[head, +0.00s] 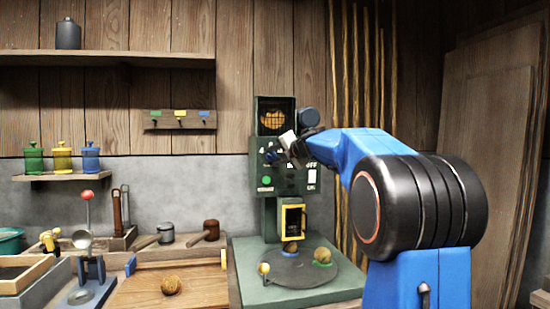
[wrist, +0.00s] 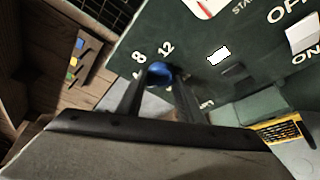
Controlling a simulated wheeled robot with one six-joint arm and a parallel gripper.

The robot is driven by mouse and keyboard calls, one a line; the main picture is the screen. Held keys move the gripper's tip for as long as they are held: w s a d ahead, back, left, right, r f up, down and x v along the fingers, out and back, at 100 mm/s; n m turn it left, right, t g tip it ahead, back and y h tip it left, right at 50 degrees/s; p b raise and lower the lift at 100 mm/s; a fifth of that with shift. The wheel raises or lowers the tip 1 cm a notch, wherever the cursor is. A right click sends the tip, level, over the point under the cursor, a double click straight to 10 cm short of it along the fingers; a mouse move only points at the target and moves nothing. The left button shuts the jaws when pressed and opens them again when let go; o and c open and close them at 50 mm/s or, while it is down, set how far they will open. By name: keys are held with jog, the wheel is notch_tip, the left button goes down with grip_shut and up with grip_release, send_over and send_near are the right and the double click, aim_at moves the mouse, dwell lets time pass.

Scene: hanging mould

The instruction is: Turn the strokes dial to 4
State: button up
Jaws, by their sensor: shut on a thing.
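The strokes dial is a small blue knob (wrist: 160,72) on the dark green machine panel (wrist: 220,35). The numbers 8 and 12 show beside it in the wrist view, with another mark partly hidden at its left. My gripper (wrist: 157,84) is shut on the knob, one dark finger on each side. In the head view the dial (head: 271,155) is at the panel's left, close to a printed 4, and my gripper (head: 286,152) reaches it from the right. The dial's pointer cannot be made out.
An OFF/ON switch (head: 311,178) and a green button (head: 266,181) are on the same panel. A yellow-framed opening (head: 293,218) and a round plate (head: 290,274) lie below. Wooden strips (head: 352,90) stand behind my arm. A workbench with tools is at left.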

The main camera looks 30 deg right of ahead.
jog(key=shift+a+f+n, duration=0.1)
jog(key=shift+f+n, duration=0.05)
jog(key=shift+n, duration=0.15)
dwell(0.4)
jog(key=o, duration=1.1)
jog(key=shift+c, duration=0.2)
jog(key=shift+s, duration=0.1)
jog(key=shift+s+r, duration=0.2)
jog(key=shift+s, duration=0.05)
jog(key=v, duration=1.6)
jog(key=shift+s+r, duration=0.15)
jog(key=shift+s, duration=0.2)
